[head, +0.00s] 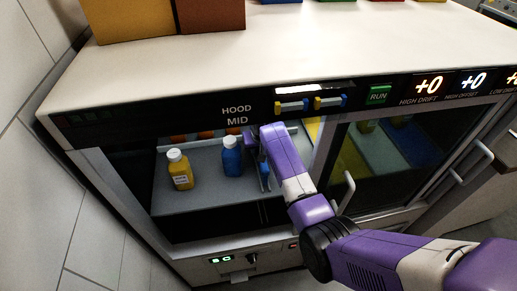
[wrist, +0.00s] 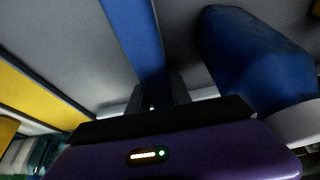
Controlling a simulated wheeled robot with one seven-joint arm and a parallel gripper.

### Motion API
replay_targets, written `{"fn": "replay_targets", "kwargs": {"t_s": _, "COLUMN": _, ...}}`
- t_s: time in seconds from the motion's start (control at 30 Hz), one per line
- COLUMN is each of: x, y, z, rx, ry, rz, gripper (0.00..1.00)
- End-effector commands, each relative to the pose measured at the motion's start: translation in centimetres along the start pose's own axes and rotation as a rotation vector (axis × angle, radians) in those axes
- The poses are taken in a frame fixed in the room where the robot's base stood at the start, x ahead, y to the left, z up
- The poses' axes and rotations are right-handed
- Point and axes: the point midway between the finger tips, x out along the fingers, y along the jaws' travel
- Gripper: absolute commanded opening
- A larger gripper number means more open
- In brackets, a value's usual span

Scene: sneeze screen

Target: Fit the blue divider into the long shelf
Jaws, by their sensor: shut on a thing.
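My purple gripper (head: 263,172) reaches into the open left bay of the cabinet, over the right part of a grey shelf (head: 205,199), which I take to be the long shelf. In the wrist view my gripper (wrist: 156,98) is shut on the blue divider (wrist: 137,35), a long flat blue strip running away from the fingers. The grey shelf surface (wrist: 65,45) lies beside the divider. I cannot tell whether the divider touches the shelf or sits in a slot; in the head view my arm and fingers mostly hide it.
A blue bottle (head: 232,158) stands just left of my gripper, close on the right in the wrist view (wrist: 255,60). A yellow bottle (head: 179,171) stands farther left. A yellow strip (wrist: 35,95) shows at left in the wrist view. A glass door (head: 385,165) is right of my arm.

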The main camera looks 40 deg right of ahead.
Motion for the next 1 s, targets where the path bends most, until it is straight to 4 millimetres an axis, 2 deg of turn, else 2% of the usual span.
{"fn": "replay_targets", "kwargs": {"t_s": 0.87, "x": 1.9, "y": 0.0, "z": 0.8, "rx": 0.000, "ry": 0.001, "rz": 0.000, "gripper": 0.00}}
{"fn": "replay_targets", "kwargs": {"t_s": 0.9, "x": 1.8, "y": 0.0, "z": 0.7, "rx": 0.000, "ry": 0.001, "rz": 0.000, "gripper": 0.33}}
{"fn": "replay_targets", "kwargs": {"t_s": 1.0, "x": 1.8, "y": 0.0, "z": 0.7, "rx": 0.000, "ry": 0.001, "rz": 0.000, "gripper": 0.51}}
